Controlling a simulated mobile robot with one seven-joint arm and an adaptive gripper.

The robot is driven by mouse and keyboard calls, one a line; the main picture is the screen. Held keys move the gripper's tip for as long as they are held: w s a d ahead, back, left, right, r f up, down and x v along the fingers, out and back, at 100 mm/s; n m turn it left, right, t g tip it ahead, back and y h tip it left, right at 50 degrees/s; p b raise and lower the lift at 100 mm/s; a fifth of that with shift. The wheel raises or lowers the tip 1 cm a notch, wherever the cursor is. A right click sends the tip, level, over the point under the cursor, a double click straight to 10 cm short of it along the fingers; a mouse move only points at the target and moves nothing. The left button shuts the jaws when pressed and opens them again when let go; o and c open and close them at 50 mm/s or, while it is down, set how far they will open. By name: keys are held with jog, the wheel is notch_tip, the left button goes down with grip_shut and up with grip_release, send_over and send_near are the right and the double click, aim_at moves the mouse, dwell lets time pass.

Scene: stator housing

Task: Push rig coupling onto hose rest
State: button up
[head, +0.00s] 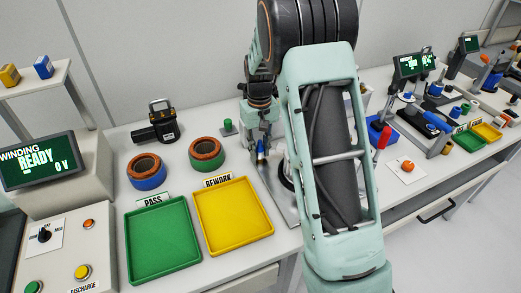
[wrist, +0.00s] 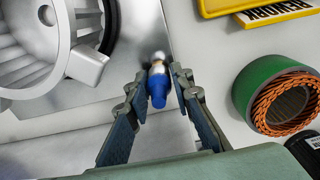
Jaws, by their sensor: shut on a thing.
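The rig coupling, a small blue piece with a silver metal end, is between the fingers of my gripper (wrist: 157,80) in the wrist view. The coupling (wrist: 158,90) shows its blue end towards the camera, and the fingers are shut on it. I cannot identify the hose rest for certain; a small block with a green top (head: 228,127) stands left of my gripper.
A ribbed metal housing (wrist: 40,65) on a silver plate is close beside my gripper. A green-and-copper stator ring (head: 207,154), a blue-and-copper ring (head: 146,171), a yellow tray (head: 233,216) and a green tray (head: 162,240) are to the left. My arm hides much of the bench.

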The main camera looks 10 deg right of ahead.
jog(key=shift+d+r+p, duration=0.1)
jog(key=shift+r+p, duration=0.2)
jog(key=shift+r, duration=0.15)
grip_shut()
jog(key=shift+r+p, duration=0.65)
jog(key=shift+r, duration=0.3)
notch_tip(320, 180, up, 6)
jog(key=p, duration=0.4)
jog(key=shift+r, duration=0.2)
jog(key=shift+w+d+p, duration=0.9)
jog(key=shift+d+p, duration=0.75)
jog(key=shift+d, duration=6.75)
jog(key=shift+w+d+p, duration=0.9)
jog(key=shift+d+p, duration=0.7)
jog(key=shift+d, duration=6.75)
jog(key=shift+a+f+b, duration=0.1)
jog(key=shift+f+b, duration=2.1)
jog(key=shift+f, duration=1.65)
